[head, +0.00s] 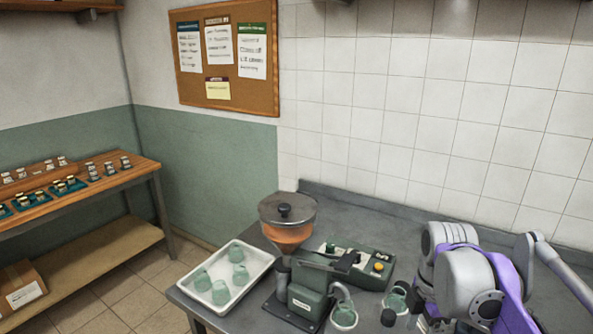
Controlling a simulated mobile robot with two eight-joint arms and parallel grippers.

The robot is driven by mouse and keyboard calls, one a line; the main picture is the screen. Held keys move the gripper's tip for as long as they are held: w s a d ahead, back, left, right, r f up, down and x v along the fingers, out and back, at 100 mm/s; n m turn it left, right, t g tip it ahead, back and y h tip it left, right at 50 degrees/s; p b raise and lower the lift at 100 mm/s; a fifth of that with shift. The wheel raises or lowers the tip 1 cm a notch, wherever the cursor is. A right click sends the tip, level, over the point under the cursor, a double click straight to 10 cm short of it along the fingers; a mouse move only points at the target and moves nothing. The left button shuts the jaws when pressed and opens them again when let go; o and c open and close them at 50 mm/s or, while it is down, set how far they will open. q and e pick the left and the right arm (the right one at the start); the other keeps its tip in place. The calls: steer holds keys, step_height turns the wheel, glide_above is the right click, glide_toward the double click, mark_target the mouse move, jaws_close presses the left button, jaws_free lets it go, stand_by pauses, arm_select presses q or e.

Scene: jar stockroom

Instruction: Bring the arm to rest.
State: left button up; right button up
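My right arm, grey and purple, comes in from the right over the grey worktop (365,205). Its gripper (408,304) is at the lower right, largely hidden by the arm's own links. Dark parts that may be its fingertips are close beside a small green jar (394,302). I cannot tell whether they touch or hold it. My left gripper is not in view.
A filling machine with an orange-filled hopper (287,234) stands left of the arm, with a green control box (350,265) behind. Another jar (344,315) is at its spout. A white tray (254,257) holds several jars. A wooden shelf table (75,205) stands far left.

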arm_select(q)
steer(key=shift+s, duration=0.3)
arm_select(e)
steer(key=s+a+f+m+t, duration=0.2)
steer(key=s+a+f+m, duration=0.1)
steer(key=s+f+m, duration=0.4)
steer(key=s+a+f+m+t, duration=0.3)
steer(key=s+f+m, duration=0.4)
steer(key=m, duration=0.4)
steer(key=shift+s+f+t, duration=0.3)
steer(key=shift+s+f, duration=0.1)
steer(key=shift+f, duration=0.3)
steer(key=shift+a, duration=0.1)
